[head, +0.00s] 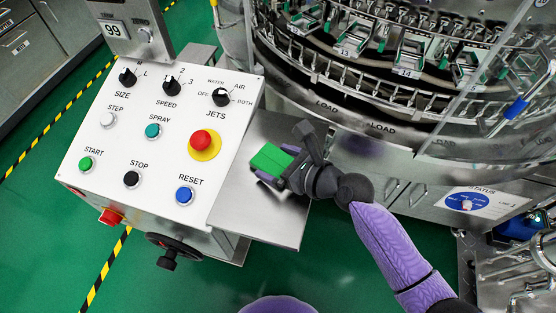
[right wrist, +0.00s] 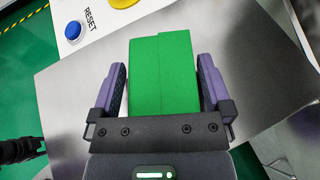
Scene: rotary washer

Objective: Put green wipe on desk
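The green wipe (head: 272,159) is a bright green block above the bare metal desk (head: 232,207) beside the control panel. My right gripper (head: 262,170) is over this desk and has the wipe between its fingers. In the right wrist view, the green wipe (right wrist: 164,75) fills the space between the two purple fingers of my right gripper (right wrist: 162,75), which look closed on its sides. The desk (right wrist: 65,100) spreads behind it in that view. Whether the wipe touches the desk is unclear. My left gripper is not in view.
A white control panel (head: 120,150) with buttons and knobs borders the desk on the left. Its red emergency button (head: 200,140) is close by. The round washer (head: 390,90) with a clear guard stands behind and to the right. The desk's front part is clear.

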